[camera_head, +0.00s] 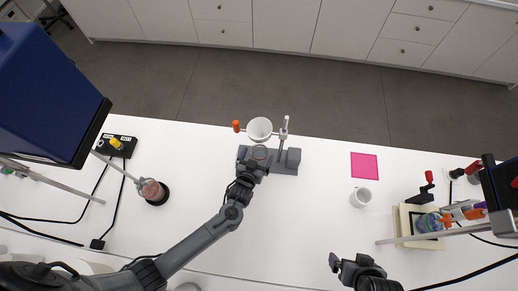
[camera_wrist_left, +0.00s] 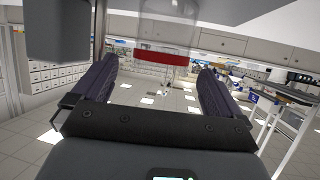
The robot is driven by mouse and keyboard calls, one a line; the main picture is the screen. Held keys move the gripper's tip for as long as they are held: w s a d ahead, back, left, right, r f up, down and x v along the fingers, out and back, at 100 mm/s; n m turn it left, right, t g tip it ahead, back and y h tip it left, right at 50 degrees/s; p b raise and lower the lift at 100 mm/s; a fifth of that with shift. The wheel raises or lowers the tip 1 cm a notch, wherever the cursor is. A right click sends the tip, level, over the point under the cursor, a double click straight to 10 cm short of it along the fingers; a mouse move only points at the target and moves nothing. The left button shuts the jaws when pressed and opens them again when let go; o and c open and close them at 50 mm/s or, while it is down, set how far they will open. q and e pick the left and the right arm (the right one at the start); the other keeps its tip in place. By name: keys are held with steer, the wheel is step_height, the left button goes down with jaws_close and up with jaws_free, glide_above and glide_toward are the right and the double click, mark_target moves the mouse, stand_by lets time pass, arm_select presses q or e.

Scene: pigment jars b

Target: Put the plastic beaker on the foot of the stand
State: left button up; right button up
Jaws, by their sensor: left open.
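The plastic beaker (camera_head: 260,153) is clear with reddish contents and sits at the end of my left gripper (camera_head: 257,164) in the head view. In the left wrist view the beaker (camera_wrist_left: 165,38), with a red band low on it, shows between and beyond the open fingers of my left gripper (camera_wrist_left: 155,85). The stand's grey foot (camera_head: 287,168) lies partly behind the gripper. Whether the beaker touches the foot or the fingers cannot be told. My right gripper (camera_head: 350,265) is at the lower right, away from the stand; its opening is unclear.
The stand's upright rod (camera_head: 284,128) carries a white ring or cup (camera_head: 259,129) and a red-orange knob (camera_head: 236,126) close to my left gripper. A white mug (camera_head: 360,197) and pink square (camera_head: 364,166) lie to the right. A flask (camera_head: 150,188) stands left.

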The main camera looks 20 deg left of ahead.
arm_select(q)
steer(key=s+a+r+m+g+p, duration=0.1)
steer(key=s+r+g, duration=0.4)
steer(key=s+r, duration=0.5)
steer(key=s+a+r+m+g+h+p, duration=0.1)
steer(key=s+a+r+g+p, duration=0.3)
steer(key=s+r, duration=0.6)
steer(key=s+g, duration=0.1)
steer(key=s, duration=0.3)
steer(key=shift+s+a+r+m, duration=0.3)
steer(key=shift+s+a+m, duration=0.05)
steer(key=shift+s+m, duration=0.05)
